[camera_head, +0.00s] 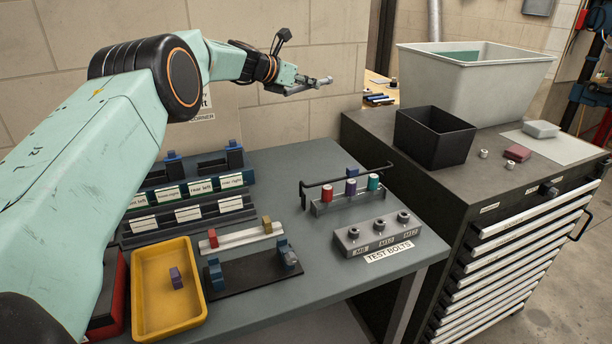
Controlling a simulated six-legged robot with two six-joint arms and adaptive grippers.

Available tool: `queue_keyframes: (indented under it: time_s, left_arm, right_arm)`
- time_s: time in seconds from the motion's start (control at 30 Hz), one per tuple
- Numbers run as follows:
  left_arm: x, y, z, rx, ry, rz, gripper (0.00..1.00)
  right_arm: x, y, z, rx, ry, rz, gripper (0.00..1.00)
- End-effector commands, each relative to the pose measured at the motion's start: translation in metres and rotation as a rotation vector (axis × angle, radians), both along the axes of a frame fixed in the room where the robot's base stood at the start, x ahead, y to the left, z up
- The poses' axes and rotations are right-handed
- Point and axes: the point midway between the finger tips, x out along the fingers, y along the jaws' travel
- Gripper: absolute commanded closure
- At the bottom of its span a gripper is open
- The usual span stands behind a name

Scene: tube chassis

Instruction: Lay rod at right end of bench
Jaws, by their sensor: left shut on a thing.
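My left gripper (304,85) is raised over the back of the grey bench, in front of the tiled wall. It is shut on a small grey metal piece, seemingly the rod (325,80), whose end sticks out to the right. The fingers hide most of it. The grey bench (284,178) stands below. At its right end are a grey block with several bolts (378,234) and a TEST BOLTS label, and a rack with red, purple and teal pieces (348,203). My right gripper is not in view.
A bent black bar (345,175) stands behind the coloured pieces. Labelled racks (188,212), a yellow tray (152,262) and a black fixture (235,279) fill the left and front. A drawer cabinet (520,240) with a black bin (433,137) and large grey bin (470,85) stands right.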

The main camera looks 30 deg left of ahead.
Motion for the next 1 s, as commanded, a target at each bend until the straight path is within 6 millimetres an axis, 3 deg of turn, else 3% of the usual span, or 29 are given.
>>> queue_keyframes:
  time_s: [0.03,0.1,1.0]
  left_arm:
    - [0.001,-0.001,-0.015,0.002,-0.001,-0.001,1.00]
    - [0.001,-0.001,-0.026,0.002,-0.002,-0.001,1.00]
    - [0.004,-0.001,-0.165,0.015,-0.005,-0.001,1.00]
  right_arm:
    - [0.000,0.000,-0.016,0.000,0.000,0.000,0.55]
    - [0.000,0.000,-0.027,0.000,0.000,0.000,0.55]
    - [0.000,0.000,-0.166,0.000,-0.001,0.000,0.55]
